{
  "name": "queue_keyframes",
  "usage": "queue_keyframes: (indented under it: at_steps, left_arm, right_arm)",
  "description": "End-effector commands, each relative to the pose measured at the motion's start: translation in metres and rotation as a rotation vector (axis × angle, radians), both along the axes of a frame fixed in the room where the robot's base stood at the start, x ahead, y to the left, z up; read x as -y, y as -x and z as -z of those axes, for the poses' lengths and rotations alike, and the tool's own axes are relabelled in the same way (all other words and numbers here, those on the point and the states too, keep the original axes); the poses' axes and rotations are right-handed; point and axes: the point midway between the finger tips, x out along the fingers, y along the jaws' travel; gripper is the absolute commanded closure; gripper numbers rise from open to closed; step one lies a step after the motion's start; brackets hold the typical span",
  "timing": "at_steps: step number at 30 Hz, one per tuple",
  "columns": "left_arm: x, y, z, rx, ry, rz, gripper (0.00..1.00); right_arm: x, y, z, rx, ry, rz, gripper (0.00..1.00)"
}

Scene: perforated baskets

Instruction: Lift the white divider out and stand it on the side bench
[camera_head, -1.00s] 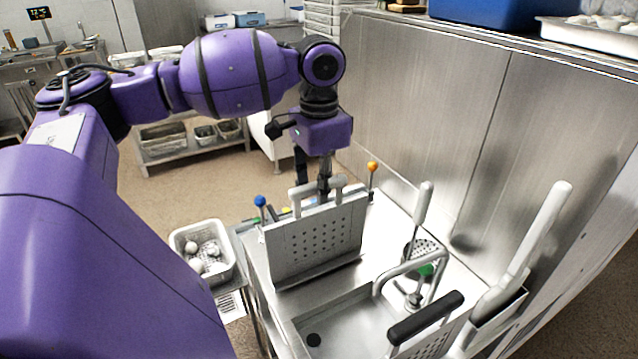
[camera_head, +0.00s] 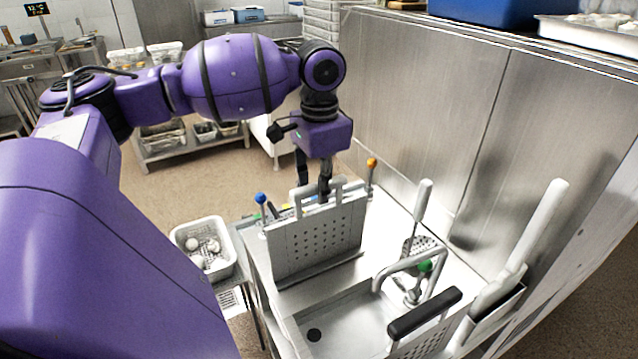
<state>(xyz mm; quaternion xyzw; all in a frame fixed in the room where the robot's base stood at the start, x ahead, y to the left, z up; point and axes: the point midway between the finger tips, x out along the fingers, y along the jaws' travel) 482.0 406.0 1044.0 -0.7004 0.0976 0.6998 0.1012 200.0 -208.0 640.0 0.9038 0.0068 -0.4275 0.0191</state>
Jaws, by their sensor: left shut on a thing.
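The white divider is a pale perforated panel (camera_head: 315,238) with two loop handles on its top edge. It stands upright, slightly tilted in view, at the back of the sink unit between a blue-knobbed post and an orange-knobbed post. My left gripper (camera_head: 314,190) reaches down from above and is shut at the handles on the panel's top edge. The fingertips are partly hidden behind the handles, and the panel's lower edge meets a narrow ledge. My right gripper is not in view.
A white perforated basket (camera_head: 205,250) with several white balls stands left of the sink unit. A curved tap (camera_head: 412,262) and a black-handled perforated piece (camera_head: 425,318) are at the right front. A tall steel panel (camera_head: 440,120) closes off the right side.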

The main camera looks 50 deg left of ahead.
Motion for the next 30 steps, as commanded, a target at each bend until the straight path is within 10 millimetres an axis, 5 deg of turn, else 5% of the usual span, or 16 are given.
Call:
queue_keyframes:
  at_steps: [12, 13, 18, 30]
  left_arm:
    - [0.0000, -0.0004, 0.0033, 0.002, 0.000, 0.000, 1.00]
    - [0.0000, -0.0004, 0.0033, 0.002, 0.000, 0.000, 0.83]
    - [0.0001, -0.0003, 0.0036, 0.001, 0.000, 0.000, 0.62]
    - [0.0001, -0.0005, -0.0037, 0.002, 0.000, 0.000, 0.62]
  right_arm:
    - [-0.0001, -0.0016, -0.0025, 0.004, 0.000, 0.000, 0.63]
    - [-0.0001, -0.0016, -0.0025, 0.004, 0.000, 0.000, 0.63]
    - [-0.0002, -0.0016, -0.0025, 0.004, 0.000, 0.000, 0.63]
    - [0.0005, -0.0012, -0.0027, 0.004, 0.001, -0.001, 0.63]
